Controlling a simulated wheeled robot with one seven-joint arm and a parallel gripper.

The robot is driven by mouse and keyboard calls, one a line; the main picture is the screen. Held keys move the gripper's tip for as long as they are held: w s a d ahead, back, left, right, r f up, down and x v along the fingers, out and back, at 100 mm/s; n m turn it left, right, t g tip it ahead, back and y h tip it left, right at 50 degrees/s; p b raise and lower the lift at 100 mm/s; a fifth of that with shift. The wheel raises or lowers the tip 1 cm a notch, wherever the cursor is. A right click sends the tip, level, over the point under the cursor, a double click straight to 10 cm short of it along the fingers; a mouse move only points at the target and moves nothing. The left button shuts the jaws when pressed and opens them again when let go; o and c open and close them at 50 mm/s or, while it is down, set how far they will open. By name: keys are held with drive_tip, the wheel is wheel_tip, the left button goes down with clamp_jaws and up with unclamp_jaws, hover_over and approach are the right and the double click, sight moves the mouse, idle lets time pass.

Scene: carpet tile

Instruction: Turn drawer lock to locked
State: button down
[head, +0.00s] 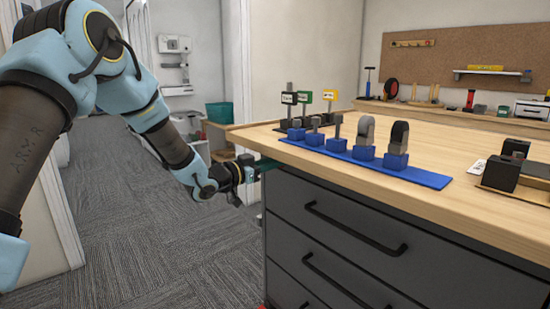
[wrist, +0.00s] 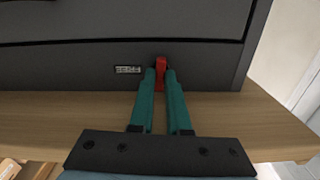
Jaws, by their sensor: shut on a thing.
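The drawer lock (wrist: 161,70) is a small red piece on the dark grey cabinet front (wrist: 60,68), just beside the wooden top's edge. In the wrist view its long side runs up and down the picture. My gripper (wrist: 161,78) has its two green fingers shut on the red lock, one on each side. In the head view my gripper (head: 262,166) reaches the cabinet at its near left corner, just under the wooden top. The lock itself is hidden there. A small label (wrist: 128,69) with unreadable print sits left of the lock in the wrist view.
The cabinet has dark drawers with long black handles (head: 350,228) below the wooden top (head: 460,200). A blue rack (head: 395,172) with several upright pieces and a black device (head: 503,174) stand on top. Carpet floor (head: 150,220) left of the cabinet is clear.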

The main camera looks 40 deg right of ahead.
drive_tip(key=shift+n+p, duration=0.3)
drive_tip(key=shift+n, duration=0.3)
drive_tip(key=c, duration=0.9)
unclamp_jaws()
drive_tip(key=shift+a, duration=0.1)
drive_tip(key=a, duration=1)
drive_tip(key=shift+w+a+b, duration=0.3)
drive_tip(key=shift+b, duration=0.1)
drive_tip(key=shift+w, duration=0.1)
